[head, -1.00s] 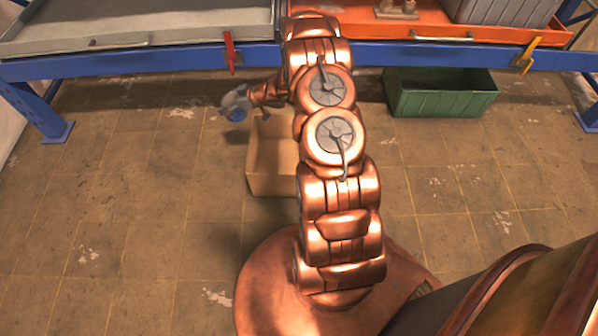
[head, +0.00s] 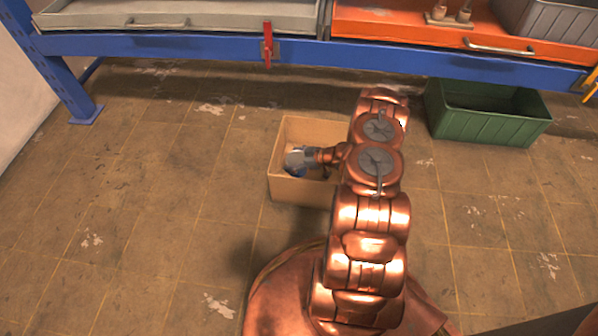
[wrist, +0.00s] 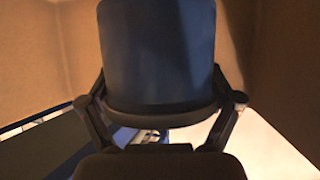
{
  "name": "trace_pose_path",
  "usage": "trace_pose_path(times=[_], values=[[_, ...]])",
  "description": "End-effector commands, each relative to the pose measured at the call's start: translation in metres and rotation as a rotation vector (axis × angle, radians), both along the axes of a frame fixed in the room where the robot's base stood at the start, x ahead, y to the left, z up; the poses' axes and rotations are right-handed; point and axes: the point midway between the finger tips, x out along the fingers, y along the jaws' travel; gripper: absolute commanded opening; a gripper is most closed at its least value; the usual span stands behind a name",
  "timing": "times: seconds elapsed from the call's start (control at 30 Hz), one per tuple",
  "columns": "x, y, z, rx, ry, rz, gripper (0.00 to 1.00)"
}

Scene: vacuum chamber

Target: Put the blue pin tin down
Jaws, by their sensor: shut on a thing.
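The blue pin tin (head: 295,171) is in my gripper (head: 299,160), inside the opening of the cardboard box (head: 303,192) in the head view. Only a small blue part of the tin shows there; my gripper covers the rest. In the wrist view the tin (wrist: 158,50) fills the upper middle as a dark blue rounded shape, with gripper links on both sides. My gripper is shut on it. Brown box walls surround it in the wrist view. I cannot tell whether the tin touches the box bottom.
A green crate (head: 490,125) stands on the floor to the right, by the blue bench frame (head: 200,47). A grey tray (head: 230,14) and an orange tray (head: 400,30) are on the bench. The tiled floor left of the box is clear.

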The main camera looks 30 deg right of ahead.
Motion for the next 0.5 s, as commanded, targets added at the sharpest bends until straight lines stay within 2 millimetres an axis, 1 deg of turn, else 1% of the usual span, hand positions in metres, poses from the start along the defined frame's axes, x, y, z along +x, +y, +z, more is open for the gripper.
trace_pose_path(times=[0.03, 0.1, 0.27, 0.4, 0.5], values=[[0.000, 0.001, -0.014, 0.001, 0.002, 0.000, 0.54], [-0.001, 0.001, -0.022, 0.002, 0.002, 0.001, 0.54], [-0.001, 0.002, -0.032, 0.002, 0.003, 0.000, 0.54], [-0.001, 0.001, -0.051, 0.001, 0.002, 0.000, 0.54], [-0.001, 0.001, -0.060, -0.001, 0.001, 0.000, 0.54]])
